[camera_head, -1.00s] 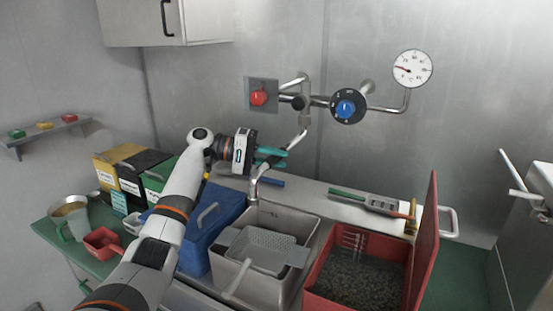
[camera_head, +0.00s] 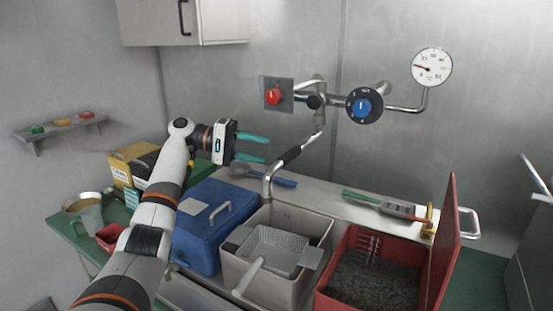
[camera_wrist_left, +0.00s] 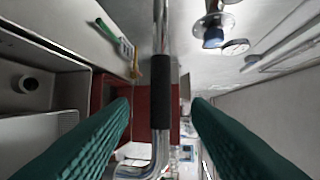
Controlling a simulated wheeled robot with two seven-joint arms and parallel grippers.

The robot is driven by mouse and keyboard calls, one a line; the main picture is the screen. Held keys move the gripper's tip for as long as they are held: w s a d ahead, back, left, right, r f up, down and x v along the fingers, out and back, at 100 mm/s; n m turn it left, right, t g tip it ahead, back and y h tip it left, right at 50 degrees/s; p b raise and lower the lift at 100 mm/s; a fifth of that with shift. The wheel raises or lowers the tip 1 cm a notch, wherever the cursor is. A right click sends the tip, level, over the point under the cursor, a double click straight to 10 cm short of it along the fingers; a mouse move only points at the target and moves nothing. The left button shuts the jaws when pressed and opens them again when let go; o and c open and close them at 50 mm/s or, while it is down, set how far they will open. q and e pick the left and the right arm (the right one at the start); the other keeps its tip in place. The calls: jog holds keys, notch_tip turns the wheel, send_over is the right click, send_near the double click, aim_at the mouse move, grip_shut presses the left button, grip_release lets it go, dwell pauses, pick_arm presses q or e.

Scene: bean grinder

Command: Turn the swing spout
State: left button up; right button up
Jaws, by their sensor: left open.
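The swing spout (camera_head: 308,142) is a chrome pipe with a black grip sleeve (camera_head: 289,156). It hangs from the wall tap and bends down over the grey sink basin. My left gripper (camera_head: 256,148) is open, its teal fingers pointing right toward the spout, just left of the sleeve. In the left wrist view the black sleeve (camera_wrist_left: 160,92) appears between the two open fingers, but I cannot tell whether it is within their reach. Nothing is held. My right gripper is not in view.
A red knob (camera_head: 273,96) and a blue knob (camera_head: 362,107) sit on the wall fitting. The sink basin (camera_head: 318,226) holds a perforated tray. A blue lidded box (camera_head: 197,252) stands left, and a red bin (camera_head: 333,262) of dark beans stands right.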

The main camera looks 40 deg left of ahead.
pick_arm(q)
jog(key=shift+v, duration=1.6)
